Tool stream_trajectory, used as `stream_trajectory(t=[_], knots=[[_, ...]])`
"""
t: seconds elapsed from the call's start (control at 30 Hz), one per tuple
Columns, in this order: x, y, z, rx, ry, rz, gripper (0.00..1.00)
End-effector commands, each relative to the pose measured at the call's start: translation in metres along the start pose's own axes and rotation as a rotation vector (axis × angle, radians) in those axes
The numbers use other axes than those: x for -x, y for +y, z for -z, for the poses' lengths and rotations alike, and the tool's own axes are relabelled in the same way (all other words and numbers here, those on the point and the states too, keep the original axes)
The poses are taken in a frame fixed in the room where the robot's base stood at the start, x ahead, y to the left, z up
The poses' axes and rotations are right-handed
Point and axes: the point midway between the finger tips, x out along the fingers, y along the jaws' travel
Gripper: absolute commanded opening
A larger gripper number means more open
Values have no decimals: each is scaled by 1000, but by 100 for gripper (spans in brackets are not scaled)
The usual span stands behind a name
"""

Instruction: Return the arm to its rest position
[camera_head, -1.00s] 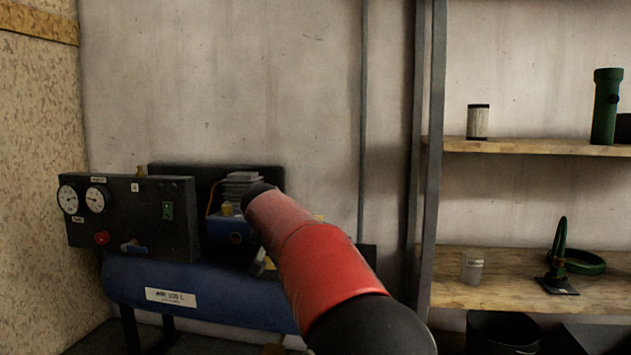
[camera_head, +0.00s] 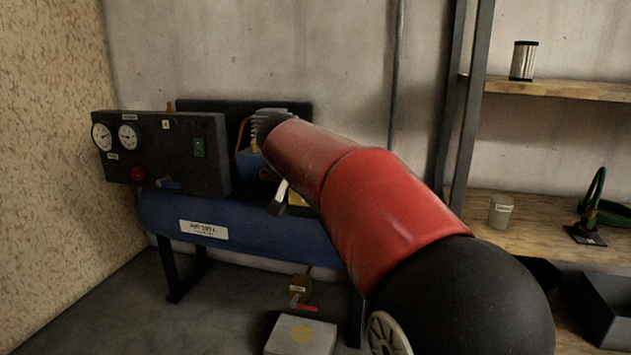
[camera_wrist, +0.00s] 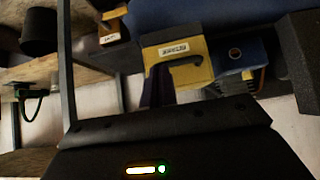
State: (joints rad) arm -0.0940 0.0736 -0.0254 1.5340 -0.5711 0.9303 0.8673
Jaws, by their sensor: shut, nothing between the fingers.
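My arm (camera_head: 375,205), red with black joints, reaches from the lower right across the head view toward the blue air compressor. Its far end overlaps the motor area in the picture, and my gripper is hidden there. In the wrist view the dark body of my gripper (camera_wrist: 165,135), with a small lit strip, fills the bottom. It is shut with nothing held; its fingertips cannot be made out. A yellow block (camera_wrist: 188,72) with a label and black lever shows beyond it. I cannot tell whether anything touches the gripper.
The compressor's blue tank (camera_head: 270,238) and gauge panel (camera_head: 165,150) stand against the wall. A grey box (camera_head: 298,335) sits on the floor below. A metal post (camera_head: 468,100) and shelves with a canister (camera_head: 523,60) are at right. Floor at lower left (camera_head: 110,310) is clear.

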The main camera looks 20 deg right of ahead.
Motion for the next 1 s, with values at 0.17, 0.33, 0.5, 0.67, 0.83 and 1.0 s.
stream_trajectory(t=[0.17, 0.33, 0.5, 0.67, 0.83, 1.0], knots=[[12, -1, -14, 1, 1, 2, 0], [18, 2, -17, 5, -3, 3, 0], [55, 30, -39, 79, -66, 38, 0], [110, 75, -97, 222, -173, 124, 0], [151, 112, -171, 360, -255, 237, 0], [169, 130, -224, 446, -293, 320, 0]])
